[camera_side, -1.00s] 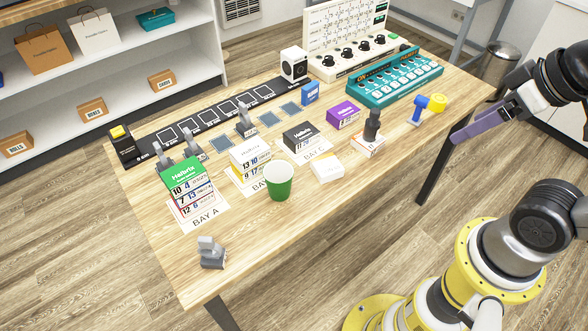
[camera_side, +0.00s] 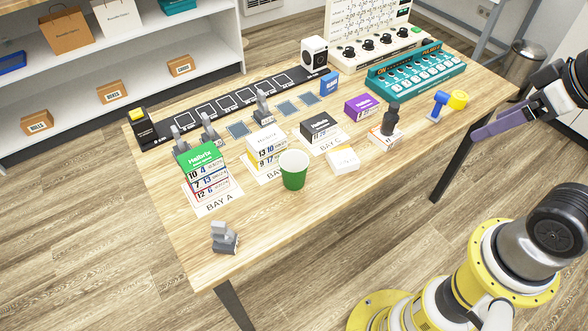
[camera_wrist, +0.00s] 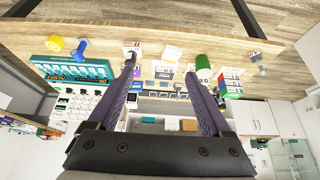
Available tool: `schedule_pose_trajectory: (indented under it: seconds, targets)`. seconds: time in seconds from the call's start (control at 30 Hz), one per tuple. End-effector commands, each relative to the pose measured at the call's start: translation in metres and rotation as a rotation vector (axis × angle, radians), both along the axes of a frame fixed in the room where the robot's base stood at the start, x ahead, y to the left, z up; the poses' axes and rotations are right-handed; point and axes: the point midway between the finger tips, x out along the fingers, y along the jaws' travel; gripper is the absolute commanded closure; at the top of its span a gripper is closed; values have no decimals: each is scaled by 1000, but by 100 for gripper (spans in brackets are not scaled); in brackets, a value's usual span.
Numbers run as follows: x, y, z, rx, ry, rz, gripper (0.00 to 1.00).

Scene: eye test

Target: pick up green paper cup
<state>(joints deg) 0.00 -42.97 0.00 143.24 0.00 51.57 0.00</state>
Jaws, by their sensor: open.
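The green paper cup (camera_side: 293,177) stands upright on the wooden table (camera_side: 205,262), near its front edge, with a white open rim. In the wrist view the scene appears upside down, and the cup (camera_wrist: 203,63) shows just beyond the tip of the right-hand finger. My gripper (camera_side: 477,136) is off the table's right side in the side view, well apart from the cup. Only one purple finger is clear there. In the wrist view both purple fingers of my gripper (camera_wrist: 161,69) are spread wide with nothing between them.
Close around the cup are a white box (camera_side: 343,161), a stacked white-and-yellow box (camera_side: 267,146) and a green-topped box (camera_side: 205,162). A grey clamp-like object (camera_side: 224,238) stands at the front left.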

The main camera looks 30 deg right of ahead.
Motion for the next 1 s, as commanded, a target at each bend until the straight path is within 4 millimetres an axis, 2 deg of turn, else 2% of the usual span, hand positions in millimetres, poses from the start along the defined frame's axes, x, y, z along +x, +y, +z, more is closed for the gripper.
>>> schedule_pose_trajectory:
  seconds: [0.13, 0.23, 0.5, 0.67, 0.77, 0.87, 1.0]
  targets:
    - [0, 0, 0, 0, 0, 0, 17]
    - [0, 0, 0, 0, 0, 0, 0]
    - [0, 0, 0, 8, 0, -15, 0]
    - [0, 0, 2, 90, -2, -168, 0]
    - [11, 0, 21, 193, -38, -344, 0]
    - [32, 2, 40, 307, -40, -535, 0]
    - [75, 11, 61, 452, -6, -786, 0]
